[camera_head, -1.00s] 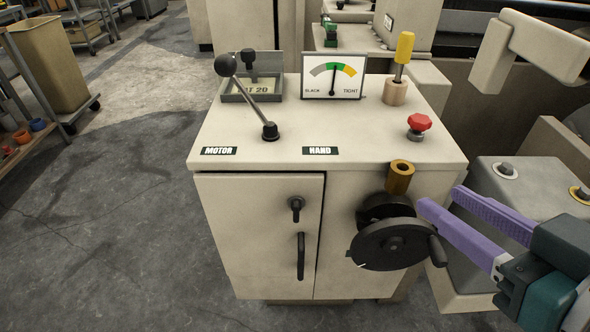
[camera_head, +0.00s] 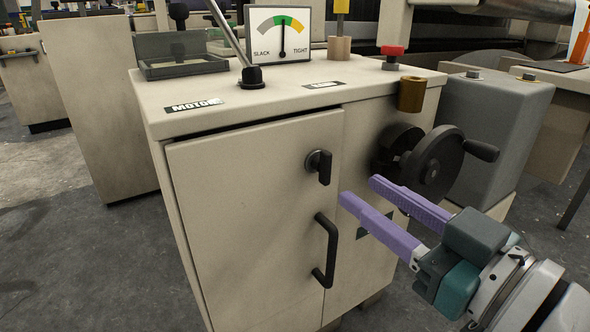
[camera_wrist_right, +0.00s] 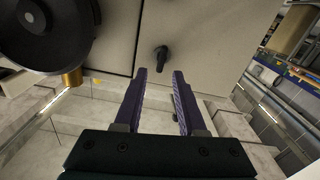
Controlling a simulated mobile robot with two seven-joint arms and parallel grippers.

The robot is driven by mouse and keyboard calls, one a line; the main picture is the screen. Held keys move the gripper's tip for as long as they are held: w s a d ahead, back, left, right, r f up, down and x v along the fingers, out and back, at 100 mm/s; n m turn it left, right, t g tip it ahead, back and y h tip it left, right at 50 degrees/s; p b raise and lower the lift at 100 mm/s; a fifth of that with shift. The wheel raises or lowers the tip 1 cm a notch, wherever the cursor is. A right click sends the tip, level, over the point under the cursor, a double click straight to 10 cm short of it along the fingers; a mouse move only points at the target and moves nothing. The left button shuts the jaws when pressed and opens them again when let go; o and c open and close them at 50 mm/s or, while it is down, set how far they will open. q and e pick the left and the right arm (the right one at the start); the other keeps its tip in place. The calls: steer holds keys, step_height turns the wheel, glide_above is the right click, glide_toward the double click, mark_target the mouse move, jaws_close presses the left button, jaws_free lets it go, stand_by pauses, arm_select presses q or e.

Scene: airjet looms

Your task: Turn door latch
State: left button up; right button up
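The door latch (camera_head: 320,166) is a small black turn handle on a round base, near the upper right corner of the beige cabinet door (camera_head: 240,215). Its lever hangs downward. The door appears shut. My right gripper (camera_head: 360,190), with purple fingers, is open and empty to the right of the latch, apart from it. In the right wrist view, the latch (camera_wrist_right: 163,58) shows ahead of the gap between the open fingers (camera_wrist_right: 162,72). My left gripper is not in view.
A black pull handle (camera_head: 327,250) is on the door below the latch. A black handwheel (camera_head: 440,163) with a crank and a brass cup (camera_head: 411,94) are close to the right fingers. A lever (camera_head: 235,40) stands on the cabinet top. Floor left of the cabinet is clear.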

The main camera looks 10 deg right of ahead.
mark_target(329, 171)
steer(key=b+x, duration=0.2)
steer(key=x, duration=0.1)
steer(key=b+x, duration=0.1)
steer(key=x, duration=0.1)
steer(key=shift+w+a+f, duration=0.1)
steer(key=shift+a+f, duration=0.05)
steer(key=shift+f, duration=0.1)
steer(key=shift+w+r, duration=0.1)
steer(key=shift+r, duration=0.1)
steer(key=shift+a+p, duration=0.1)
steer(key=shift+p, duration=0.2)
steer(key=shift+c, duration=0.2)
steer(key=shift+c, duration=0.8)
jaws_close()
